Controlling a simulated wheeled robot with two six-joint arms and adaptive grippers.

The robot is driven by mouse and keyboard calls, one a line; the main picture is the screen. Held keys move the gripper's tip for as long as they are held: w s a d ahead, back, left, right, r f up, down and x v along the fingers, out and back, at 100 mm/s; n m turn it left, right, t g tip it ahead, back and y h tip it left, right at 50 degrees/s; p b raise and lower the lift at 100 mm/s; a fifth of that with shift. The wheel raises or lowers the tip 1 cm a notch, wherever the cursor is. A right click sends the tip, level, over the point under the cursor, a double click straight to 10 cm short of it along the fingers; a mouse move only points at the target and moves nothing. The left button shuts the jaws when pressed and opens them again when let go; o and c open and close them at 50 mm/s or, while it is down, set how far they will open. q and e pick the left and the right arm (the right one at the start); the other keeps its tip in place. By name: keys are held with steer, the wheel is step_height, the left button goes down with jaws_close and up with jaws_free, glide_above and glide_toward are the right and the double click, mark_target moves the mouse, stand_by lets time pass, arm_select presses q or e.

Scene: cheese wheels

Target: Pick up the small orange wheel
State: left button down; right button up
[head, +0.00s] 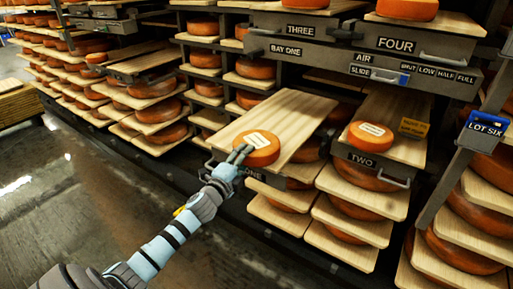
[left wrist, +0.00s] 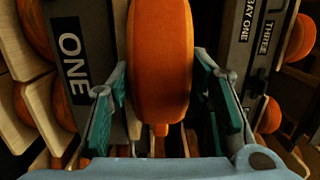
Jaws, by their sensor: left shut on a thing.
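The small orange wheel (head: 258,153) has a pale label on top and is at the front end of the wooden board marked ONE (head: 278,118). I cannot tell whether it touches the board. My left gripper (head: 240,154) reaches it from the front left and is shut on its edge. In the left wrist view the wheel (left wrist: 160,55) stands between the two teal-padded fingers. The fingers hide part of its near side in the head view. My right gripper is not in view.
Another labelled orange wheel (head: 371,136) sits on board TWO (head: 408,145) to the right. Drawers marked THREE and FOUR (head: 397,44) hang above. Racks of large orange wheels (head: 155,110) fill the left and the space below. The floor (head: 70,190) at left is clear.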

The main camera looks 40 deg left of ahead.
arm_select(q)
steer(key=shift+w+r+p, duration=0.1)
steer(key=shift+r+p, duration=0.35)
steer(key=shift+r, duration=0.1)
step_height(320, 180, up, 9)
steer(key=p, duration=0.6)
steer(key=shift+f, duration=0.15)
step_height(320, 180, up, 10)
steer(key=p, duration=0.3)
step_height(320, 180, up, 3)
steer(key=p, duration=0.4)
